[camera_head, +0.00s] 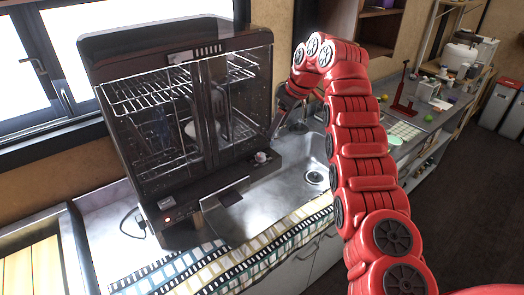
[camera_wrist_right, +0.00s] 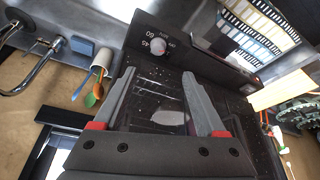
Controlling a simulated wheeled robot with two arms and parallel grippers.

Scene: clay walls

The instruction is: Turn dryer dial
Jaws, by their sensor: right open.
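The black dish dryer (camera_head: 150,100) stands on the counter, with wire racks behind its clear doors. Its small pale dial (camera_head: 261,157) sits at the right end of the lower front panel. In the right wrist view the dial (camera_wrist_right: 158,46) shows beside printed numbers, beyond the fingertips. My right gripper (camera_head: 278,122) is by the dryer's right side, above and slightly right of the dial. In the wrist view its two grey fingers (camera_wrist_right: 158,76) are apart with nothing between them, and the dial is not touched. My left gripper is not in view.
The sink (camera_head: 305,165) lies right of the dryer. In the wrist view, a cup with colourful utensils (camera_wrist_right: 101,60), a blue sponge (camera_wrist_right: 82,46) and a faucet (camera_wrist_right: 40,52) are at left. A patterned strip (camera_head: 220,262) runs along the counter front.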

